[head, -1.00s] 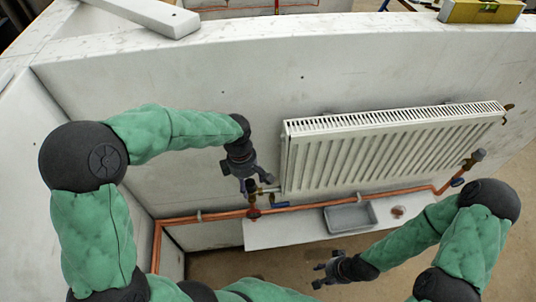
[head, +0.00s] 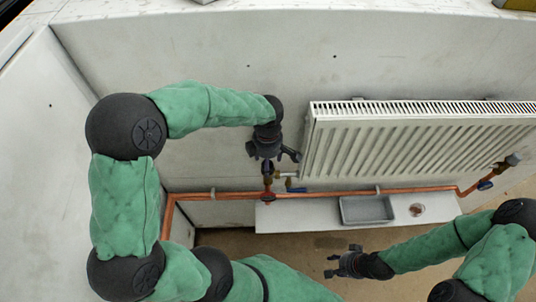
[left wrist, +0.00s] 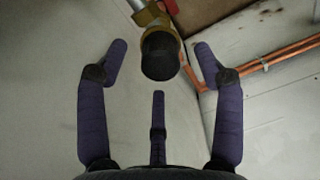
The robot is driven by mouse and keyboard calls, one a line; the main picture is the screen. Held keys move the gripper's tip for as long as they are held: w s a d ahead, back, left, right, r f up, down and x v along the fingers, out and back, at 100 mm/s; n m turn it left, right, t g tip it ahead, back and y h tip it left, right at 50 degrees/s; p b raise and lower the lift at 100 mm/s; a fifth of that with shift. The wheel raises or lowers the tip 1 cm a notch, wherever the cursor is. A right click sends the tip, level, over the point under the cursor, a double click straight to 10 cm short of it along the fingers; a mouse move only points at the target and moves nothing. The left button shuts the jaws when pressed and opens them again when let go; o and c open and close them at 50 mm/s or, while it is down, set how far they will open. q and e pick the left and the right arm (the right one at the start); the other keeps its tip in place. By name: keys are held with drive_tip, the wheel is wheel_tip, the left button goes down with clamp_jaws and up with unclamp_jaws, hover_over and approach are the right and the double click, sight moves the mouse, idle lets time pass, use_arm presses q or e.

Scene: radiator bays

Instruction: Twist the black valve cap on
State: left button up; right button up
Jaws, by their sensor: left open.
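The black valve cap (left wrist: 160,57) sits at the end of a brass valve body (left wrist: 155,20) in the left wrist view. I cannot tell how far it is screwed on. My left gripper (left wrist: 160,75) is open, its fingers spread on both sides of the cap and a third finger below; none visibly touches it. In the head view my left gripper (head: 272,158) is just above the valve at the radiator's lower left, and largely hides the cap. My right gripper (head: 338,262) has spread fingers, looks open and empty, and is away from the valve.
A white ribbed radiator (head: 410,145) hangs on the wall, right of my left gripper. Copper pipe (head: 330,192) runs below it. A white board (head: 300,218) holds a grey tray (head: 367,209) and a small reddish item (head: 416,210). A side wall (head: 75,140) closes the left.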

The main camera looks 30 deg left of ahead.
use_arm(q)
drive_tip(key=shift+f, duration=1.1)
drive_tip(key=c, duration=1.2)
drive_tip(key=shift+c, duration=0.2)
drive_tip(key=shift+s+f+b, duration=0.15)
drive_tip(key=shift+f+b, duration=0.05)
drive_tip(key=shift+b, duration=0.25)
